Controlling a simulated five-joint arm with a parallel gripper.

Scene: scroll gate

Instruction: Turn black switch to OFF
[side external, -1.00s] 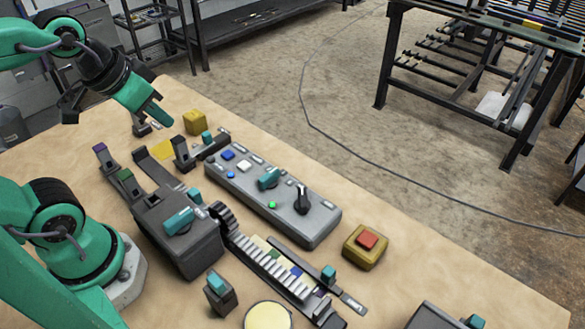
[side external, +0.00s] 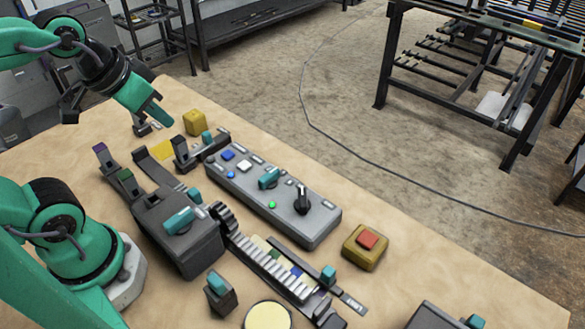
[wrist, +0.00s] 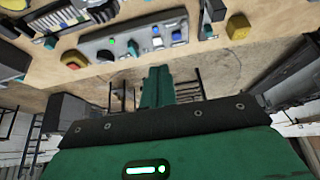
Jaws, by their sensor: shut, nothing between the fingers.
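The black switch (side external: 302,199) is a dark rotary knob with a pale pointer mark near the right end of a grey control panel (side external: 318,228). It stands upright on the panel's top. In the wrist view the knob (wrist: 105,56) shows small near the panel's left part. A small lit green light (side external: 271,205) sits beside the switch. My gripper (side external: 165,119) is shut and empty, up in the air at the upper left, well apart from the switch. Its teal fingers (wrist: 157,75) point toward the panel in the wrist view. The switch's labels are too small to read.
A teal knob (side external: 269,178) and blue and white buttons share the panel. A yellow block with a red button (side external: 366,241) stands to its right. A geared grey box (side external: 180,235) and a toothed rack (side external: 275,265) lie in front. A yellow block (side external: 195,122) stands behind.

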